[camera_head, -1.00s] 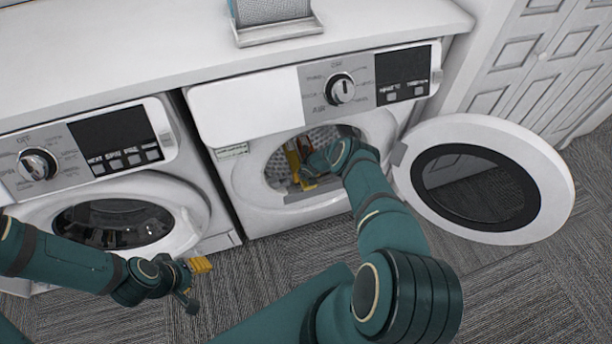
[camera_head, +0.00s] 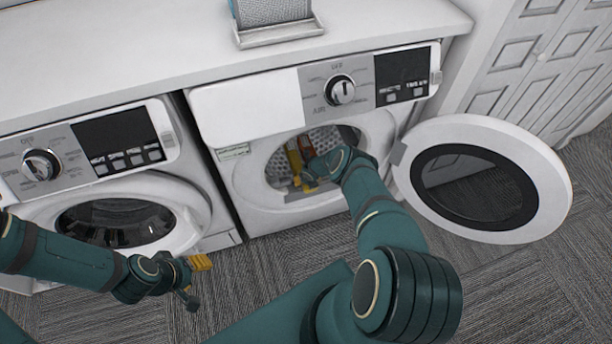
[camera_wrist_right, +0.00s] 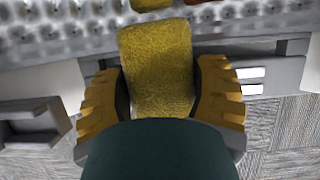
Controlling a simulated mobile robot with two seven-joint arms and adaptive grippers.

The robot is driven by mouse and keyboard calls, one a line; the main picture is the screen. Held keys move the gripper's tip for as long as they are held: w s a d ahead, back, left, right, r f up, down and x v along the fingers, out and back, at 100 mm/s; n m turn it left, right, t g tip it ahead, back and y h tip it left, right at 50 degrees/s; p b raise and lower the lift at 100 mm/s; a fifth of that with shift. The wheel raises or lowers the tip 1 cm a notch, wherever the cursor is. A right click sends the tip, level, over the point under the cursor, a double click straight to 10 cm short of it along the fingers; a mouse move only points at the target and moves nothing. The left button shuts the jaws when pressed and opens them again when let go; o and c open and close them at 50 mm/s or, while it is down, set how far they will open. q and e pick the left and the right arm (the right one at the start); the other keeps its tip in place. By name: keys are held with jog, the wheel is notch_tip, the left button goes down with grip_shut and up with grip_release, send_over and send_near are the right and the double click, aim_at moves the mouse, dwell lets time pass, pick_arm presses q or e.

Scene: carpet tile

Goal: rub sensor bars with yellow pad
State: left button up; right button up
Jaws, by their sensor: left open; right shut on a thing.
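My right gripper (camera_head: 304,182) is inside the open dryer's round opening, low near its front lip. In the right wrist view its ridged yellow fingers (camera_wrist_right: 159,80) are shut on the yellow pad (camera_wrist_right: 157,65), a fuzzy block that sticks out beyond them toward the drum. Two short pale metal bars (camera_wrist_right: 249,81), which look like the sensor bars, lie on the grey lip just right of the gripper, apart from the pad. Pad contact with the lip cannot be told. My left gripper (camera_head: 196,280) is open and empty in front of the left machine.
The dryer door (camera_head: 547,185) stands wide open to the right. The perforated metal drum (camera_wrist_right: 55,20) lies beyond the lip, with yellow and orange-brown items partly visible. A closed washer (camera_head: 195,205) stands left. A grey tray (camera_head: 280,35) sits on the counter. Carpet in front is clear.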

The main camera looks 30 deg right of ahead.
jog(key=shift+s+a+r+p, duration=0.1)
jog(key=shift+s+a+p, duration=0.1)
jog(key=shift+s+p, duration=0.55)
jog(key=shift+s+a+r+p, duration=0.1)
jog(key=shift+s+a+p, duration=0.1)
jog(key=shift+s+p, duration=0.55)
jog(key=shift+f+b, duration=0.35)
jog(key=shift+b, duration=0.2)
jog(key=w+b, duration=0.1)
jog(key=b, duration=0.2)
jog(key=shift+w+d+f, duration=0.1)
jog(key=shift+w+d, duration=0.15)
jog(key=shift+w, duration=0.1)
jog(key=shift+w+b, duration=0.2)
jog(key=shift+b, duration=0.1)
jog(key=shift+w, duration=0.55)
jog(key=shift+c, duration=0.4)
jog(key=shift+w+d, duration=0.2)
jog(key=shift+w, duration=0.05)
